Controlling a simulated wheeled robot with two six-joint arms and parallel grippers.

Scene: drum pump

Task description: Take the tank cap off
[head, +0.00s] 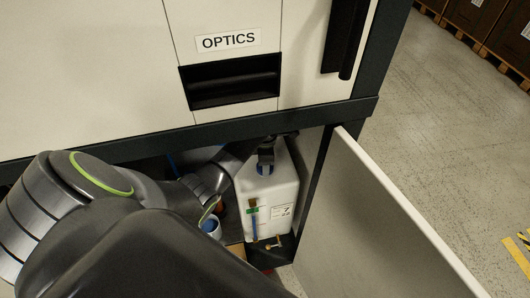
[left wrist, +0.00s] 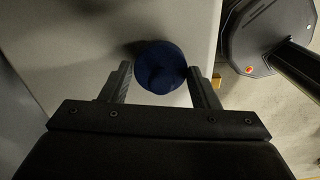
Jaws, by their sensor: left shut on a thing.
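The white tank (head: 266,205) stands inside the open lower compartment of the cabinet, with a label and a blue-marked level strip on its front. Its blue cap (head: 264,170) is on top of the tank, partly hidden by my left gripper (head: 266,155). In the left wrist view the round dark blue cap (left wrist: 160,66) lies between the two fingers of my left gripper (left wrist: 160,78), one at each side. The gripper is shut on it. The tank's pale top (left wrist: 90,35) fills the area behind the cap. My right gripper is in neither view.
The open white door (head: 390,220) stands right of the tank. The cabinet's lower rail (head: 180,141) and OPTICS drawer (head: 228,42) are above it. A blue-and-white container (head: 211,226) stands left of the tank. Open floor lies at the right.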

